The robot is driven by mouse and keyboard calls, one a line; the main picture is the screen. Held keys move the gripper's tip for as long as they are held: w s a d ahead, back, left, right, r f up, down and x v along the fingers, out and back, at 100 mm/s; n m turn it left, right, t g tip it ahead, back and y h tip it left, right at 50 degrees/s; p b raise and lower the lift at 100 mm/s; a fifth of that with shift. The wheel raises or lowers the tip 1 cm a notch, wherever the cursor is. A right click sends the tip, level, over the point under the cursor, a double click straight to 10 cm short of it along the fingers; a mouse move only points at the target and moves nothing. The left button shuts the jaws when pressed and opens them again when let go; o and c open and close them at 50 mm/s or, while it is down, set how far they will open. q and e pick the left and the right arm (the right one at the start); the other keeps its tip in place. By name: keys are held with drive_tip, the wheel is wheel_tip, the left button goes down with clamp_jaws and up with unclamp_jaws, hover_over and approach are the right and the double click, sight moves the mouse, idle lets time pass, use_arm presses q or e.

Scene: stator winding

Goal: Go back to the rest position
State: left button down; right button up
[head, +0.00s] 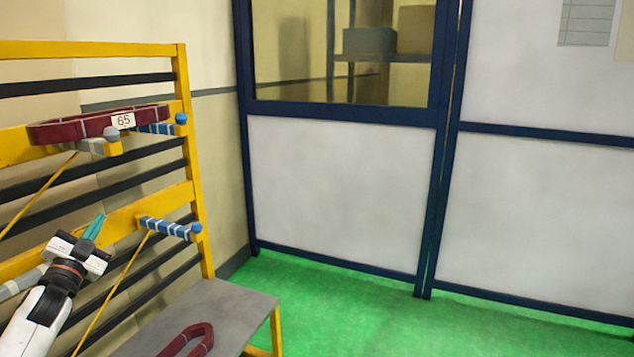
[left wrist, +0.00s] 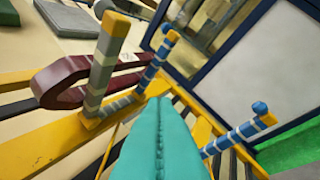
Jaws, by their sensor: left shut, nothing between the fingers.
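My left gripper (head: 95,227) shows at the lower left of the head view, in front of the yellow rack (head: 193,170). Its teal fingers are shut together with nothing between them, and they fill the lower middle of the left wrist view (left wrist: 160,140). A dark red coil (head: 70,127) with a white label reading 65 hangs on the rack's upper pegs, above my left gripper. The coil also shows in the left wrist view (left wrist: 65,80), apart from the fingers. My right gripper is in neither view.
A blue-striped peg (head: 165,228) sticks out right of my left gripper and is empty. Another red coil (head: 190,340) lies on the grey shelf (head: 225,300) below. Dark blue framed panels (head: 340,190) stand behind. The green floor (head: 340,292) at right is clear.

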use_arm(q)
wheel_tip(320, 180, down, 23)
drive_tip(key=s+a+n+g+y, duration=0.1)
drive_tip(key=a+n+g+y, duration=0.15)
drive_tip(key=n+g, duration=0.3)
drive_tip(key=s+d+f+g, duration=0.2)
drive_tip(key=s+f, duration=0.2)
drive_tip(key=f, duration=0.5)
drive_tip(key=s+d+f+g, duration=0.25)
drive_tip(key=s+f, duration=0.25)
drive_tip(key=f, duration=0.4)
drive_tip(key=s+d+f+g, duration=0.2)
drive_tip(key=s+d+f, duration=0.15)
drive_tip(key=f, duration=0.55)
drive_tip(key=s+d+f+n+g+h, duration=0.1)
drive_tip(key=s+d+f+g, duration=0.3)
drive_tip(key=s+f, duration=0.7)
drive_tip(key=s+d+f+g+h, duration=0.1)
drive_tip(key=s+d+f, duration=0.55)
drive_tip(key=s, duration=0.75)
drive_tip(key=s+d+f+g+p, duration=0.1)
drive_tip(key=s+d, duration=0.3)
drive_tip(key=s, duration=0.7)
drive_tip(key=s+d+f+g+p, duration=0.1)
drive_tip(key=s+d+f+g, duration=0.2)
drive_tip(key=s, duration=0.8)
drive_tip(key=shift+s+d+f+h+p, duration=0.35)
drive_tip(key=shift+d+f+h, duration=0.1)
drive_tip(key=shift+f, duration=0.2)
drive_tip(key=shift+n, duration=0.25)
